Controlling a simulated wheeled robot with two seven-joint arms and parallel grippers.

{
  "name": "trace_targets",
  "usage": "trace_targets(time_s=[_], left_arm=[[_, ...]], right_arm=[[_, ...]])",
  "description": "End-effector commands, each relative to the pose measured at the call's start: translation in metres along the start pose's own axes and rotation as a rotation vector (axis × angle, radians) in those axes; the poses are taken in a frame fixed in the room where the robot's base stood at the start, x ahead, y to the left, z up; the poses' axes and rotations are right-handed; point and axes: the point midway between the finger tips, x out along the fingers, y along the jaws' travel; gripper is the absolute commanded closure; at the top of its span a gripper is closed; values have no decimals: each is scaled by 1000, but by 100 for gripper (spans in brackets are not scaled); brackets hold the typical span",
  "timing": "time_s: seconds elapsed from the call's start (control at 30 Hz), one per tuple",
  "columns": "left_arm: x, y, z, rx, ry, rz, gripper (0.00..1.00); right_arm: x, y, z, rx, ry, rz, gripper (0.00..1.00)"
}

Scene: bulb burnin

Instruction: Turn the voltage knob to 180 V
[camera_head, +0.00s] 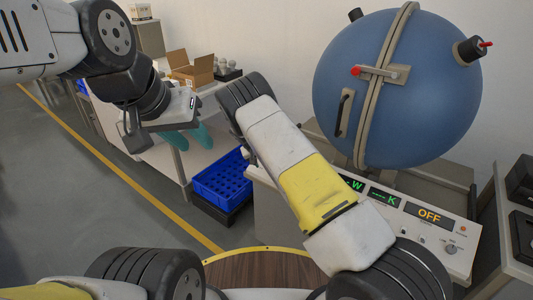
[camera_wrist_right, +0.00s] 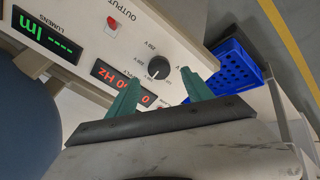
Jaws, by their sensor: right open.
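The black voltage knob (camera_wrist_right: 158,68) sits on the pale console panel (camera_wrist_right: 85,35) in the right wrist view, with small scale marks around it. A red-lit supply display (camera_wrist_right: 108,75) ending in Hz is partly hidden by one finger. In the head view my right arm hides this part of the console. My left gripper (camera_head: 195,146) is open and empty, over the left side.
A big blue sphere (camera_head: 395,90) stands behind the console (camera_head: 462,262), which shows an OFF display (camera_head: 429,215). A blue crate (camera_head: 222,184) is beside the console. A bench with an open cardboard box (camera_head: 190,70) is at the back left. Grey floor is free at left.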

Motion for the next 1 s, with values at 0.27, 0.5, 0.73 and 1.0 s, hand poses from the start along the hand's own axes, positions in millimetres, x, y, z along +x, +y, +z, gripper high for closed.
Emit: trace_targets(time_s=[0.27, 0.5, 0.73, 1.0], left_arm=[[0, 0, 0, 0, 0, 0, 64], [0, 0, 0, 0, 0, 0, 64], [0, 0, 0, 0, 0, 0, 64], [0, 0, 0, 0, 0, 0, 64]], right_arm=[[-28, 0, 0, -1, 0, 1, 41], [-28, 0, 0, 0, 0, 1, 41], [-52, 26, -3, 53, -16, -24, 41], [-152, 113, 12, 223, -65, -153, 41]])
